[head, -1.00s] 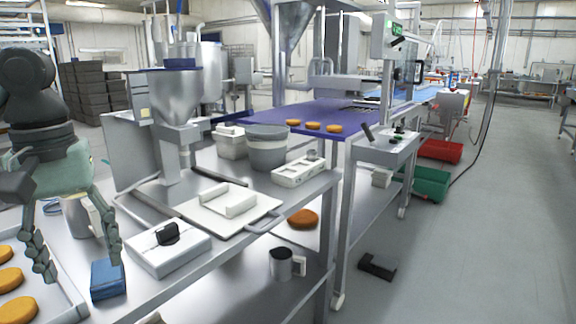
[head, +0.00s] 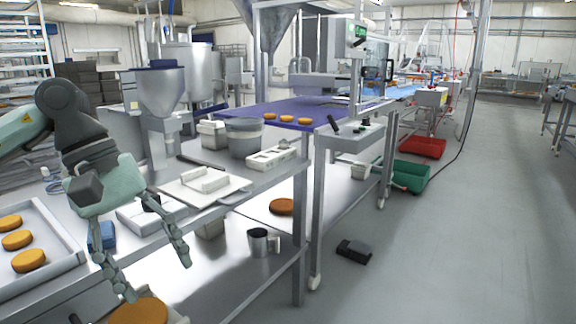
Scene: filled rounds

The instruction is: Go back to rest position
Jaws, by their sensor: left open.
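My left gripper (head: 156,278) comes in from the left in the head view. Its two fingers point down and are spread apart, with nothing between them. An orange-brown round (head: 138,313) lies just below its left fingertip at the bottom edge, partly cut off; I cannot tell whether they touch. Several similar rounds (head: 17,240) sit in a light metal tray (head: 70,256) at the far left. My right gripper is out of view.
A blue block (head: 102,236) and a white box (head: 135,218) are behind the gripper on the steel table. A white board (head: 225,190), a grey tub (head: 246,140) and a lower-shelf cup (head: 258,242) stand beyond. The floor (head: 450,240) at right is mostly clear.

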